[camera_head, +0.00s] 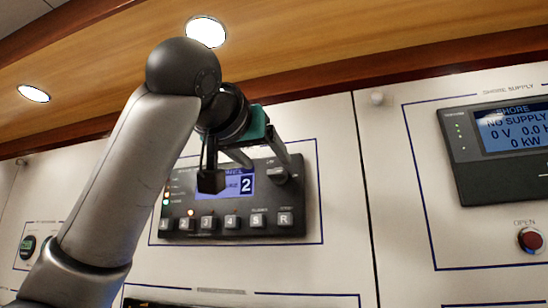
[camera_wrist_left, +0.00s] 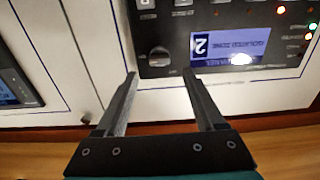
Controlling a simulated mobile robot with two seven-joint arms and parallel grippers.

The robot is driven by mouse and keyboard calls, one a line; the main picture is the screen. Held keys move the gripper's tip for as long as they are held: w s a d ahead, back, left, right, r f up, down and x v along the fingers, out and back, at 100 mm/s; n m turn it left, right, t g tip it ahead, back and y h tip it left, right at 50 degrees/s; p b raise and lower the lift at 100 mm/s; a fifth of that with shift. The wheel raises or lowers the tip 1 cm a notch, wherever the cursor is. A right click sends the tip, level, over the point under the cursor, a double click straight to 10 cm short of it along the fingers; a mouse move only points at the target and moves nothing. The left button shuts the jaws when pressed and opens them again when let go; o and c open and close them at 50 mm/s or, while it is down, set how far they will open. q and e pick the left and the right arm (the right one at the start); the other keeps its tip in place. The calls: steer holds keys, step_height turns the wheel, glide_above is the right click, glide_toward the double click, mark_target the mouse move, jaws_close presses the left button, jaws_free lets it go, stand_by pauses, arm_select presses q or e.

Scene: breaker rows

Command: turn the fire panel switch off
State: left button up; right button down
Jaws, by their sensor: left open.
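The fire panel (camera_head: 180,237) is a dark grey unit on the white wall, with a blue display showing a large "2" and a row of buttons below it. Its rotary switch (camera_head: 279,175) is a dark knob at the panel's right, beside the display. My left gripper (camera_head: 267,161) is open in front of the panel, close to the switch. In the left wrist view, which shows the panel upside down, the switch (camera_wrist_left: 159,57) lies just beyond and between the open fingertips (camera_wrist_left: 160,74). I cannot tell whether they touch it. The switch's setting is not readable. My right gripper is out of view.
A shore supply panel (camera_head: 470,183) with its own display is on the right wall section, above a red button (camera_head: 530,239). A wooden ledge (camera_head: 300,50) runs above the panels.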

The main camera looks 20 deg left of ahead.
mark_target(275, 170)
arm_select(q)
steer(key=w+p, duration=0.1)
steer(key=w, duration=0.3)
steer(key=shift+w+d+r+p, duration=0.1)
steer(key=shift+w+p, duration=0.2)
steer(key=shift+p, duration=0.05)
steer(key=shift+w, duration=0.6)
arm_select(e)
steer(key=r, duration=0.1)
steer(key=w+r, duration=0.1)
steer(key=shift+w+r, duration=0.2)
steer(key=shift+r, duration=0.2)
arm_select(q)
steer(key=shift+c, duration=0.3)
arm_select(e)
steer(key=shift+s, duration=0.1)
arm_select(q)
steer(key=shift+c, duration=0.8)
jaws_close()
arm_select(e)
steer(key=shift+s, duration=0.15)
